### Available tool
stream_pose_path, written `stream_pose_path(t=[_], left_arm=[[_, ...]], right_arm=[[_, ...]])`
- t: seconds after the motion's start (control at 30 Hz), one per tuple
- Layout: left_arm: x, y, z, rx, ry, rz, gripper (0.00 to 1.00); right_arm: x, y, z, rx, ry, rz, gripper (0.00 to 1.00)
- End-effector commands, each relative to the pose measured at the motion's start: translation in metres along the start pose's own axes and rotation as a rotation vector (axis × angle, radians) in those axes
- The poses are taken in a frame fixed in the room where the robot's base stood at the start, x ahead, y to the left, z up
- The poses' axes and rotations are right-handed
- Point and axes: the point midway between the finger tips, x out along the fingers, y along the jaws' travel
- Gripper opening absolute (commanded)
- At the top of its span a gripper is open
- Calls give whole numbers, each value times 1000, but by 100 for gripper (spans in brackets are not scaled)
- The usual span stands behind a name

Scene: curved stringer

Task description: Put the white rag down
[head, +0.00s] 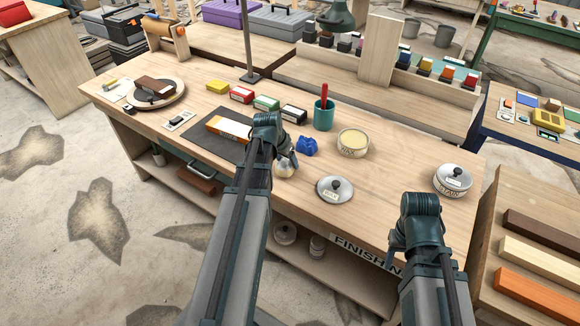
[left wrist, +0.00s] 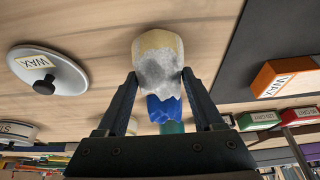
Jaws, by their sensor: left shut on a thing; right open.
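The white rag (head: 286,171) is a small crumpled cloth near the front edge of the workbench. In the left wrist view the rag (left wrist: 158,66) is off-white with a yellowish end and grey shading. My left gripper (head: 287,160) is shut on it, with a finger at each side. Whether the rag touches the benchtop is hard to tell. A blue rag (head: 306,146) lies on the bench just right of it in the head view, and the blue rag (left wrist: 164,109) also shows in the left wrist view. My right gripper (head: 397,246) is open and empty at the bench's front edge.
The bench (head: 385,185) is bare between the wax tin (head: 353,144), its lid (head: 335,189) and the stain tin (head: 453,180). A dark mat (head: 207,146) with an orange-and-white box (head: 229,128) lies left. A teal cup (head: 324,115) and small boxes stand behind.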

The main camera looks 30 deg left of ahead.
Motion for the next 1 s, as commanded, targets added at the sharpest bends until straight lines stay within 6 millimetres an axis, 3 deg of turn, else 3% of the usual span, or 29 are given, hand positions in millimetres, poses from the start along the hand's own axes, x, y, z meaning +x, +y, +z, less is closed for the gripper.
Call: stream_pose_path(t=[0.07,0.47,0.5,0.67,1.0], left_arm=[[12,-4,7,-1,0,0,24],[13,-5,9,-1,0,0,24],[13,-5,9,-1,0,0,70],[12,-4,8,-1,0,0,99],[11,-4,8,-1,0,0,99]], right_arm=[[14,-1,-1,0,0,0,50],[15,-1,-1,0,0,0,50],[16,-2,-1,0,0,0,50],[14,-1,-1,0,0,0,50],[13,-1,-1,0,0,0,50]])
